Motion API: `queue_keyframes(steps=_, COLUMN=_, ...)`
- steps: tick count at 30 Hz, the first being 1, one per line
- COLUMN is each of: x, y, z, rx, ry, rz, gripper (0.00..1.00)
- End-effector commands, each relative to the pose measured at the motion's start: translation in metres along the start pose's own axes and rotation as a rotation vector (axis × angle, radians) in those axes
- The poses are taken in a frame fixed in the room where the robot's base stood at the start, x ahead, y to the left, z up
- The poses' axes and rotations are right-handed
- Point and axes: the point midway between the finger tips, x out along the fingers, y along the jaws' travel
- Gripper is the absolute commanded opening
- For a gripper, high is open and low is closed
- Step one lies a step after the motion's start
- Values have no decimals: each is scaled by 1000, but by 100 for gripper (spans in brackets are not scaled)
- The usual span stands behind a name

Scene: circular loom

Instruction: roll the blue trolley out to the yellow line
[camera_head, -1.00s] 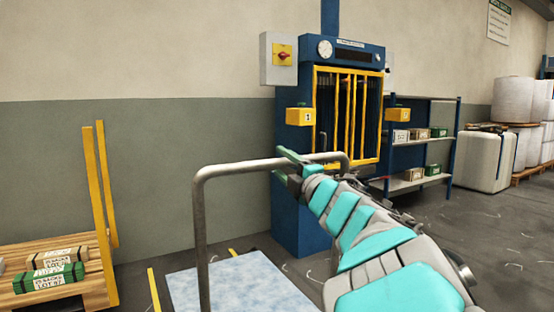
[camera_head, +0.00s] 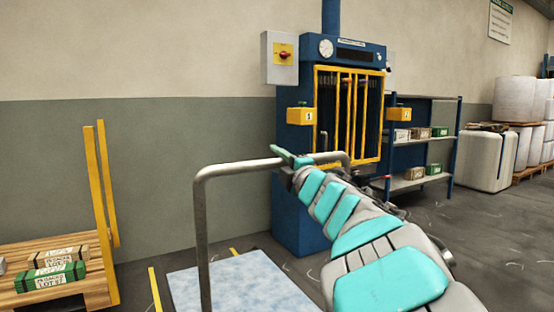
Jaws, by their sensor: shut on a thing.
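The trolley shows as a bent grey metal push handle (camera_head: 202,225) standing over a pale blue mottled flat top (camera_head: 245,284). The lower part of the trolley and its wheels are out of view below. My gripper (camera_head: 288,158) is shut on the top bar of the handle, right of its left bend. My own arm hides part of the right side of the handle.
A blue machine with a yellow barred guard (camera_head: 347,115) stands behind the handle. A wooden pallet (camera_head: 70,300) with boxes and yellow posts is at the left. A blue shelf rack (camera_head: 420,178) is at the right. Grey floor lies open at the right.

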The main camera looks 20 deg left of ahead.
Motion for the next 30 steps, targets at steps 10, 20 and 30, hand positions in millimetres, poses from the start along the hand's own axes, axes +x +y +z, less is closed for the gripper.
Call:
queue_keyframes(steps=10, x=0, y=-1, z=0, rx=0, ry=0, rz=-1, gripper=0)
queue_keyframes(steps=20, x=0, y=-1, z=0, rx=0, ry=0, rz=-2, gripper=0)
queue_keyframes(steps=30, x=0, y=-1, z=0, rx=0, ry=0, rz=-2, gripper=0)
